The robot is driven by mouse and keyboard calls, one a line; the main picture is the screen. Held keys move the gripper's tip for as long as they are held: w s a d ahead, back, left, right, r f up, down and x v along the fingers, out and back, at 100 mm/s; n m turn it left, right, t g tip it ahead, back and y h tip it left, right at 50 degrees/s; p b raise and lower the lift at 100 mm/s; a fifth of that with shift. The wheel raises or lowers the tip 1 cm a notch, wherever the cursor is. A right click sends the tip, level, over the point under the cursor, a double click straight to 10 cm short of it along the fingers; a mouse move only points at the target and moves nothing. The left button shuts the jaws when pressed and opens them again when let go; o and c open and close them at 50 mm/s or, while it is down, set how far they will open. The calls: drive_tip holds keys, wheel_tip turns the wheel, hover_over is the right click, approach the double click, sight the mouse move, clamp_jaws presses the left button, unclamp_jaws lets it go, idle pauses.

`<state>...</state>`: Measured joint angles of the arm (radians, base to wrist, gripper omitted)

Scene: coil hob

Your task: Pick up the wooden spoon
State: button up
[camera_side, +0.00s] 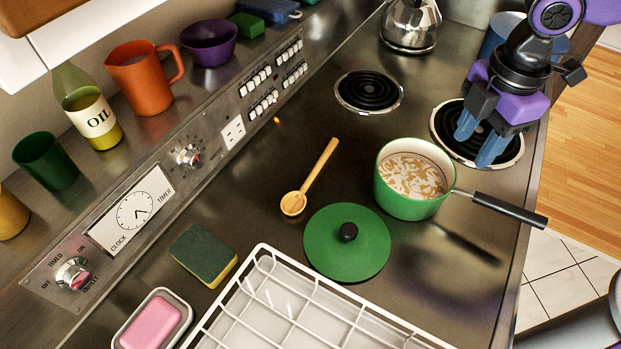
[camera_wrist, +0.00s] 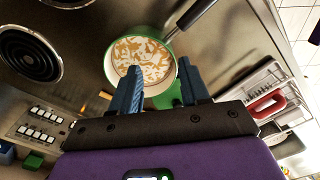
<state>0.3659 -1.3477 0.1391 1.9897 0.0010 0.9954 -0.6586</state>
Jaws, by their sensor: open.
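The wooden spoon (camera_side: 309,180) lies flat on the dark hob top, its round bowl end toward the front left and its handle pointing to the back right. It lies between the control panel and the green pot (camera_side: 397,206). My gripper (camera_side: 478,143) is open and empty, above the right-hand coil burner, well to the right of the spoon and behind the pot. In the wrist view my gripper (camera_wrist: 162,88) shows its two blue fingers apart, with the pot (camera_wrist: 112,68) beyond them.
The pot's black handle (camera_side: 510,210) sticks out right. A green lid (camera_side: 330,250) lies in front of the spoon, near a white rack (camera_side: 262,262) and sponge (camera_side: 190,262). A kettle (camera_side: 411,22) stands at the back. The hob behind the spoon is clear.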

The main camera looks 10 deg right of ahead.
drive_tip(key=w+a+f+n, duration=0.3)
drive_tip(key=w+a+n, duration=0.1)
drive_tip(key=w+a, duration=0.6)
drive_tip(key=n, duration=0.5)
approach(324, 156)
drive_tip(key=shift+s+f, duration=0.1)
drive_tip(key=shift+f, duration=0.1)
drive_tip(key=shift+a+f, duration=0.2)
drive_tip(key=shift+f, duration=3.7)
clamp_jaws()
